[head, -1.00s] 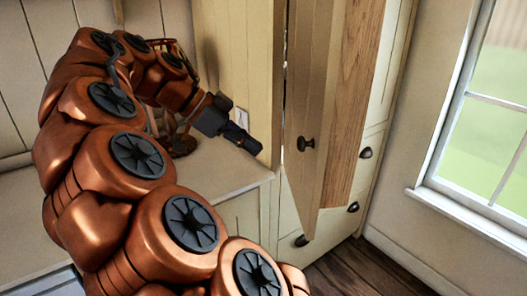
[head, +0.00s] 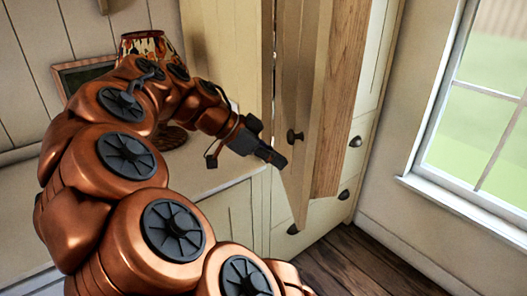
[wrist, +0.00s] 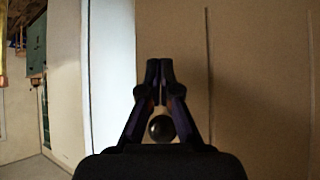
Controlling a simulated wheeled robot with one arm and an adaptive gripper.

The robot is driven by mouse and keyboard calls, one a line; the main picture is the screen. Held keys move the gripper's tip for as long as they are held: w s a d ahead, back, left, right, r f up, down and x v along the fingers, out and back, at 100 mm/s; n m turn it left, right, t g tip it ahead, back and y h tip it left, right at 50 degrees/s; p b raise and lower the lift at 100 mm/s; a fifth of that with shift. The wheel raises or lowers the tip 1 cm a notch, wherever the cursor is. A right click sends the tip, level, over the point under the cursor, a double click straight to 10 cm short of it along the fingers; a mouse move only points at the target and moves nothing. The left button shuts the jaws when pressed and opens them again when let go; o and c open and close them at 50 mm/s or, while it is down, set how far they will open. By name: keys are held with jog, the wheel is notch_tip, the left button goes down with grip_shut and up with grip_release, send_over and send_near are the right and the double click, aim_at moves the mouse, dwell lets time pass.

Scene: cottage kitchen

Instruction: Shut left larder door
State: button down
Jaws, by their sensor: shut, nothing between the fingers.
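The left larder door (head: 302,85) stands open in the head view, its painted front facing left and a wooden face (head: 345,90) to its right. A dark round knob (head: 294,136) sits on its front. My gripper (head: 284,162) is shut and empty, close to the door and just below and left of the knob in the picture. I cannot tell if it touches the door. In the wrist view, the shut fingertips (wrist: 160,68) point at a broad beige panel. A dark round knob (wrist: 161,128) shows between the finger linkages.
A counter (head: 205,178) lies under my arm, with a patterned lampshade (head: 150,44) and a dark frame (head: 78,75) at the back. A window (head: 480,110) is at right. Wooden floor (head: 375,262) is clear.

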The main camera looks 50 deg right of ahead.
aim_at(300, 166)
jog(key=shift+s+d+p, duration=0.4)
jog(key=shift+s+d, duration=0.6)
jog(key=shift+s, duration=0.05)
